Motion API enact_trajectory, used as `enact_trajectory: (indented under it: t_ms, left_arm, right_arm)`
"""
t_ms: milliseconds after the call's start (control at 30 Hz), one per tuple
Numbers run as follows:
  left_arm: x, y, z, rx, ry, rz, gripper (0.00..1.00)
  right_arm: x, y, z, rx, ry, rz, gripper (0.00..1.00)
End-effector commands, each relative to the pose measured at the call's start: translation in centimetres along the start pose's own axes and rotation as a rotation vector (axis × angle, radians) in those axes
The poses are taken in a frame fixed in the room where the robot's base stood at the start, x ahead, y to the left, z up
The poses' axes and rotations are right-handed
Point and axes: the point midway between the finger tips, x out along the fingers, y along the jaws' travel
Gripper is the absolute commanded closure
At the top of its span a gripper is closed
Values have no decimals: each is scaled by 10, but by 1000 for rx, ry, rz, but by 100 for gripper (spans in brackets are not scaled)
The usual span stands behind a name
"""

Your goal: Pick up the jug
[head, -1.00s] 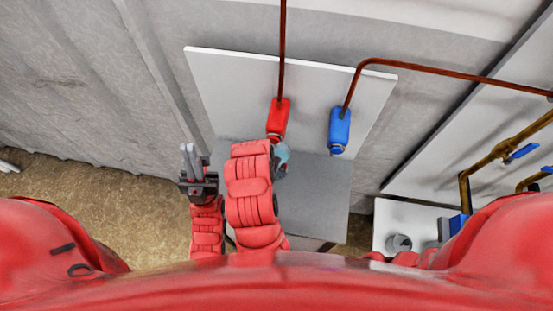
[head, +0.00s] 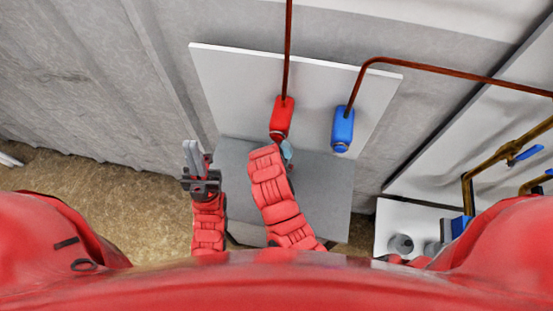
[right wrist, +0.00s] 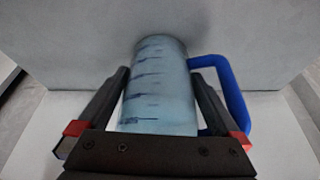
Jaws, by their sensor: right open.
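The jug is a translucent light-blue measuring jug (right wrist: 158,90) with dark graduation marks and a blue handle (right wrist: 232,92) on its right side in the right wrist view. My right gripper (right wrist: 160,88) is open, with one finger on each side of the jug's body; the right finger lies between body and handle. I cannot tell whether the fingers touch it. In the head view only a small light-blue piece of the jug (head: 287,150) shows past my right forearm, which hides the right gripper. My left gripper (head: 194,157) points up, apart from the jug, with its fingers close together and nothing visible between them.
A grey table (head: 325,185) lies under the jug area. Behind it stands a white panel (head: 235,80) with a red bottle-shaped fitting (head: 281,117) and a blue one (head: 342,128) on brown pipes. A white unit with round grey parts (head: 401,243) is at the right.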

Motion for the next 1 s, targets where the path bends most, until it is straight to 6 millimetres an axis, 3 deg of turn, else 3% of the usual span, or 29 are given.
enact_trajectory:
  t_ms: [267,833,1000]
  left_arm:
    - [1,0,0,0,0,0,100]
    - [1,0,0,0,0,0,100]
    - [1,0,0,0,-1,0,100]
  right_arm:
    - [3,0,1,0,-1,-1,0]
    - [3,0,0,0,0,-2,100]
    - [2,0,0,1,1,-2,100]
